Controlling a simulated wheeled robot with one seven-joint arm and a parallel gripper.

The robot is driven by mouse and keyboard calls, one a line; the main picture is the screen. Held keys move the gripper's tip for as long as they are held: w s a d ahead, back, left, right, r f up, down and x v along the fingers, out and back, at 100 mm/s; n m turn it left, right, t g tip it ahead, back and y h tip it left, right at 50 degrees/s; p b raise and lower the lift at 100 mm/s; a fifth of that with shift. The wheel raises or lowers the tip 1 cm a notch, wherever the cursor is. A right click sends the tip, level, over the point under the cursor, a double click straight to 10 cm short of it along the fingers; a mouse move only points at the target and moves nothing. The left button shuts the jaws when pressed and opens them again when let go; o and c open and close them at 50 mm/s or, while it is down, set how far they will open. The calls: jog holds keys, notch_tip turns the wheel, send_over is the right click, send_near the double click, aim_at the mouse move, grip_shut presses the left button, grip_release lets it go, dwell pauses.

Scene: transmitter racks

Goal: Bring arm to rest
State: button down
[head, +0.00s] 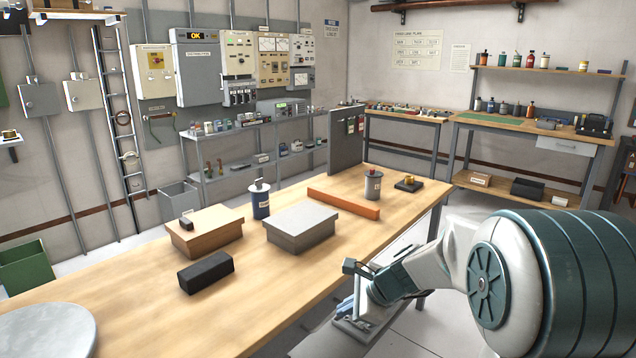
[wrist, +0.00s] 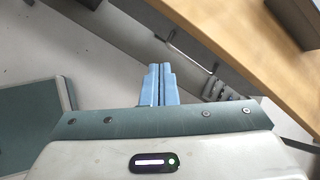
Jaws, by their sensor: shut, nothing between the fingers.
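My arm reaches in from the right of the head view, bent downward beside the front edge of the wooden workbench (head: 130,318). My gripper (head: 345,308) hangs off the bench's near side, over the floor, and is apart from the bench top. In the wrist view the two blue fingers of my gripper (wrist: 159,85) lie together with nothing between them. The bench edge (wrist: 240,50) runs diagonally past the fingers at the right of that view.
Open floor (head: 420,325) shows below my arm.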

jog(key=s+d+r+n+h+p, duration=0.2)
jog(key=s+r+n+p, duration=0.1)
jog(key=s+n, duration=0.3)
jog(key=s+d+r+n+g+h+p, duration=0.1)
jog(key=s+d+r+n+h+p, duration=0.1)
jog(key=s+r+n, duration=0.4)
jog(key=s+d+r+n+h+p, duration=0.2)
jog(key=s+n, duration=0.4)
jog(key=s, duration=0.5)
notch_tip(320, 180, up, 2)
jog(key=shift+s+d+r+g+h+p, duration=0.35)
jog(key=shift+d+p, duration=0.45)
jog(key=shift+d, duration=0.4)
jog(key=shift+f, duration=0.1)
